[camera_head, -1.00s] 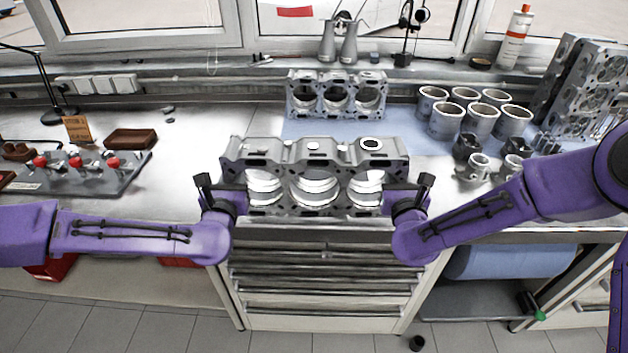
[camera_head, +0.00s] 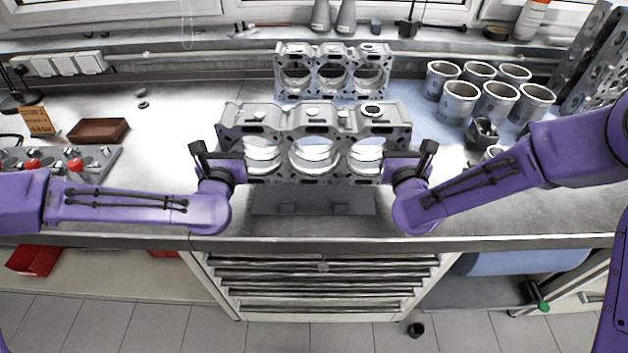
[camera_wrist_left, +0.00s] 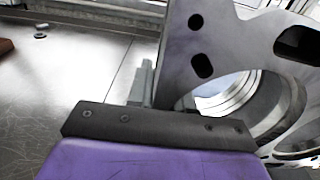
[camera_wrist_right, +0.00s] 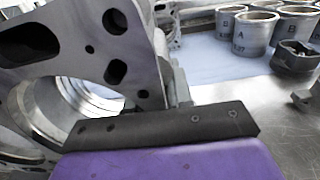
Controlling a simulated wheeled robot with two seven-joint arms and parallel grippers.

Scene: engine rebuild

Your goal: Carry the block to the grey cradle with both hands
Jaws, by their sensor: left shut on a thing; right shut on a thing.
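The block (camera_head: 312,120) is a silver three-bore engine block, held roughly level over the bench front. My left gripper (camera_head: 230,164) is shut on its left end, and my right gripper (camera_head: 396,164) is shut on its right end. In the left wrist view a dark finger lies against the block's end face (camera_wrist_left: 215,50). The right wrist view likewise shows a dark finger across the other end (camera_wrist_right: 85,50). A flat grey piece with two small tabs, apparently the grey cradle (camera_head: 312,203), shows just below the block, mostly hidden. I cannot tell whether they touch.
A second block (camera_head: 330,72) stands behind. Several cylinder liners (camera_head: 497,100) stand on the blue mat at right, with an upright casting (camera_head: 597,60) beyond. A brown tray (camera_head: 98,130) and a red-knobbed panel (camera_head: 60,165) are at left. Bench space left of the block is clear.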

